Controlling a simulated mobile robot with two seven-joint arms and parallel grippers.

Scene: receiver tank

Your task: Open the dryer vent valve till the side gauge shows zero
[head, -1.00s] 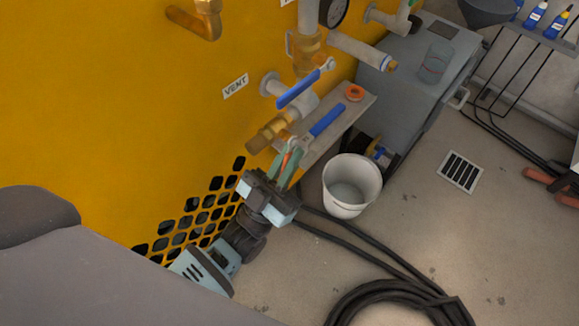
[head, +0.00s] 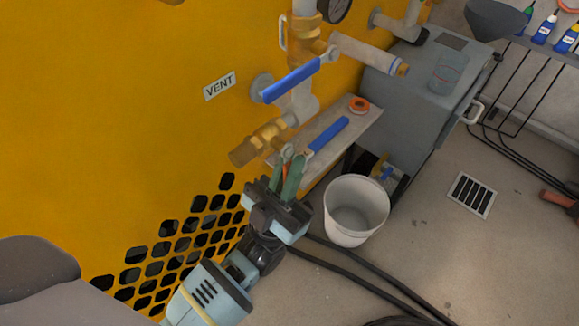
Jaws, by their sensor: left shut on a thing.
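The vent valve (head: 262,142) is brass and sits on a pipe beside the "VENT" label (head: 219,86) on the yellow panel. A blue-handled lever (head: 328,134) lies beside it, its metal end running down to my left gripper (head: 287,168). The green fingers are shut there, with a bit of orange-red between them. The fingers hide the exact contact. A dark-rimmed gauge (head: 339,8) at the top edge is cut off, and its reading cannot be told. My right gripper is not in view.
A grey shelf (head: 350,130) bears an orange ring (head: 358,104). A white bucket (head: 356,207) stands below right. Black hoses (head: 370,277) cross the floor; a grey cabinet (head: 425,95) stands behind.

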